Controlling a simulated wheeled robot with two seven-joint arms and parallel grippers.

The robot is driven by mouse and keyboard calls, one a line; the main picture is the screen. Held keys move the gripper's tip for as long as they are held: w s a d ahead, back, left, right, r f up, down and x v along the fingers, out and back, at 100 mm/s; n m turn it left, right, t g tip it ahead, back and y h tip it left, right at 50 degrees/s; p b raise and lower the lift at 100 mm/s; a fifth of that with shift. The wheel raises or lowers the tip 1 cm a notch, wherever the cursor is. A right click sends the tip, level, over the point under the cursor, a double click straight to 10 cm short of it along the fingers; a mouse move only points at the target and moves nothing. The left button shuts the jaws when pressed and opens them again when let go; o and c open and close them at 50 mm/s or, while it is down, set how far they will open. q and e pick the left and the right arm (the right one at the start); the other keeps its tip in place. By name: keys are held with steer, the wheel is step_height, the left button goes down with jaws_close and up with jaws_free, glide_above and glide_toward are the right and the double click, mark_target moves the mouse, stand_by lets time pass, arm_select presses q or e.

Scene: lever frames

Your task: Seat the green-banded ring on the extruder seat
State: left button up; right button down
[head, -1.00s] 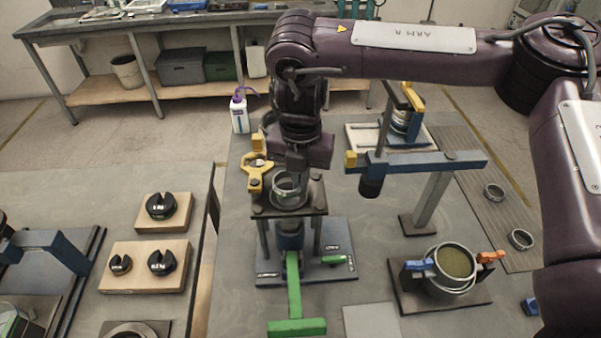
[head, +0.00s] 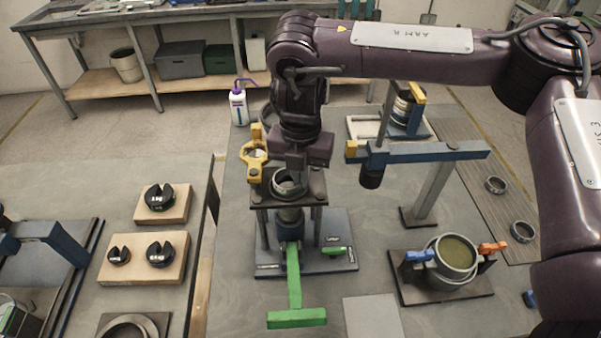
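A grey metal ring (head: 287,183) is at the top plate of the extruder stand (head: 260,201), at the seat opening. I cannot make out a green band on it. My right gripper (head: 294,172) points down from above, its fingers at the ring's rim, and appears shut on it. The gripper hides part of the ring and seat, so I cannot tell whether the ring is fully down. A green lever (head: 294,280) extends toward me from under the stand. A yellow clamp (head: 252,155) stands beside the plate's back left. My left gripper is not in view.
A blue beam on a post (head: 430,154) stands right of the stand. A pot (head: 456,256) with blue and orange clamps is at front right. A bottle (head: 238,104) stands behind. A grey pad (head: 372,316) lies in front.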

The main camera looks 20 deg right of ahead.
steer(key=shift+s+f+b, duration=0.3)
steer(key=shift+s+f, duration=0.05)
steer(key=shift+f, duration=0.4)
steer(key=c, duration=1.6)
jaws_free()
steer(key=shift+a, duration=0.1)
steer(key=shift+w+a+f, duration=0.1)
steer(key=shift+a, duration=0.05)
steer(key=shift+w+a+r, duration=0.1)
steer(key=shift+w+r, duration=0.1)
steer(key=shift+r, duration=2.05)
steer(key=shift+w+r, duration=0.15)
steer(key=shift+r, duration=2.1)
